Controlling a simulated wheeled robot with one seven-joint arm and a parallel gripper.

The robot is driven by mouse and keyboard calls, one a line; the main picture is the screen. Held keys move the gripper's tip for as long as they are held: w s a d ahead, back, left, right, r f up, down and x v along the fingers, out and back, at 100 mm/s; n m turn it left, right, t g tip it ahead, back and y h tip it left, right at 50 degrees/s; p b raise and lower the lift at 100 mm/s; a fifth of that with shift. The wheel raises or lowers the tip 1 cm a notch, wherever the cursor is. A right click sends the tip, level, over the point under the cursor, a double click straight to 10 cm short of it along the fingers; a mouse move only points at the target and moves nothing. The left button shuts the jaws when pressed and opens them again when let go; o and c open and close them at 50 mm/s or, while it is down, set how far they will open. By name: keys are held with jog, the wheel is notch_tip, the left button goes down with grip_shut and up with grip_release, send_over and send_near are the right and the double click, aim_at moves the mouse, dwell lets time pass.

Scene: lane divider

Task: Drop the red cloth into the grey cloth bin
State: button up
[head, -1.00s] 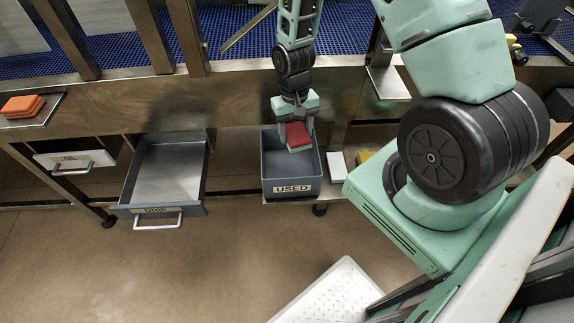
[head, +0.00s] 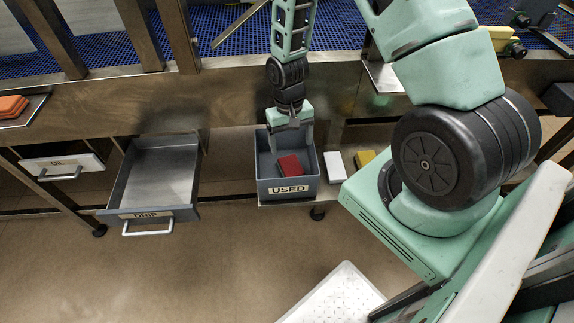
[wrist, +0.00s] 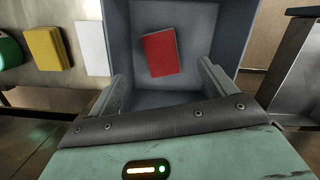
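The red cloth (head: 290,165), a small folded block, lies inside the grey cloth bin (head: 288,188), which is labelled USED. In the wrist view the red cloth (wrist: 161,53) lies slightly tilted on the floor of the grey bin (wrist: 190,97), apart from the bin walls. My gripper (head: 290,140) is above the bin, over its back left part in the head view. In the wrist view my gripper (wrist: 165,85) has its fingers wide apart with nothing between them, and the cloth lies beyond the fingertips.
White (head: 335,166) and yellow (head: 364,158) blocks sit right of the bin. Orange cloths (head: 12,106) lie on a far-left shelf.

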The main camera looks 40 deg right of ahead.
jog(key=shift+r, duration=0.1)
notch_tip(320, 180, up, 17)
jog(key=w, duration=0.2)
jog(key=shift+w+d, duration=0.25)
jog(key=shift+d, duration=0.2)
jog(key=s+a+r+n+t, duration=0.1)
jog(key=s+a+r+n, duration=0.25)
jog(key=a, duration=0.45)
jog(key=s+a+r+n, duration=0.2)
jog(key=s+a+n, duration=0.15)
jog(key=a, duration=0.45)
jog(key=s+a+r+n, duration=0.2)
jog(key=s+a+n, duration=0.2)
jog(key=s, duration=0.9)
jog(key=a, duration=0.3)
jog(key=shift+s+a+r+n+t, duration=0.2)
jog(key=shift+n+t, duration=0.1)
jog(key=shift+t, duration=0.1)
